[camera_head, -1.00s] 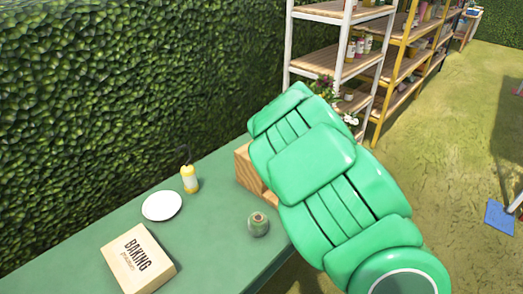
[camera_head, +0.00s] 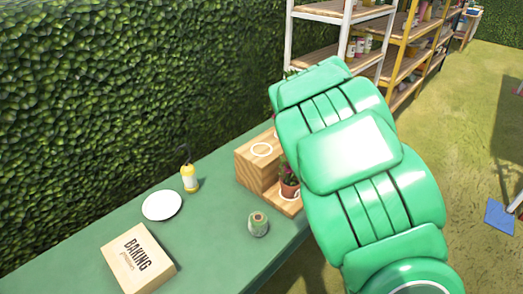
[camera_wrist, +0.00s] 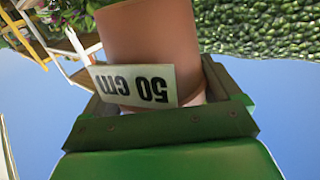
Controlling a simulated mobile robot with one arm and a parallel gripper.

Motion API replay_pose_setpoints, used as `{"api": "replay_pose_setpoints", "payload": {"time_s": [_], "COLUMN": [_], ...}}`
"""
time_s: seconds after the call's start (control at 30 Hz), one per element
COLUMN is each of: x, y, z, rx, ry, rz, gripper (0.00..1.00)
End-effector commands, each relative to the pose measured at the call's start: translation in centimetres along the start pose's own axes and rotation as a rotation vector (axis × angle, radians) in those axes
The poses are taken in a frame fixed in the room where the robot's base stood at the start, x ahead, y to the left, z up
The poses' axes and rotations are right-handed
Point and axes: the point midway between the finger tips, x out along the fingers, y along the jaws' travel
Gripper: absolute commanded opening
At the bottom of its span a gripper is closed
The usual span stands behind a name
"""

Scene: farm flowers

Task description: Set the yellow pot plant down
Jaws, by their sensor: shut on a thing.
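In the wrist view my gripper (camera_wrist: 158,98) is shut on a terracotta pot (camera_wrist: 150,40), which bears a white label (camera_wrist: 133,85) reading "50 cm". The label appears upside down in this view. The colour of this plant's flowers cannot be told. In the head view my green arm hides the gripper and nearly all of the held plant. A wooden stepped stand (camera_head: 252,175) is on the green table, left of my arm. Its upper step carries a white ring mark (camera_head: 262,150). A small potted plant (camera_head: 289,185) stands on its lower step, partly behind my arm.
The green table (camera_head: 215,225) also holds a yellow lantern (camera_head: 190,178), a white plate (camera_head: 162,205), a twine spool (camera_head: 258,224) and a "BAKING" box (camera_head: 138,262). A hedge (camera_head: 120,90) stands behind. Shelves (camera_head: 330,55) stand at the back right.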

Motion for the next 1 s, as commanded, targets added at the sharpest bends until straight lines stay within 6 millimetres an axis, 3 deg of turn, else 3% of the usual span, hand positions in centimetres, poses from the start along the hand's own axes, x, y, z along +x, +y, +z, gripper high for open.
{"api": "replay_pose_setpoints", "payload": {"time_s": [0.2,0.4,0.77,1.0], "x": [2.2,3.2,4.0,4.0], "y": [-5.1,-7.9,-10.3,-10.3], "z": [-0.1,-0.7,-1.3,1.5], "rx": [0.004,0.003,0.001,0.001], "ry": [0.001,0.002,0.0,-0.006], "rz": [-0.133,-0.214,-0.291,-0.292], "gripper": [0.42,0.42,0.42,0.42]}}
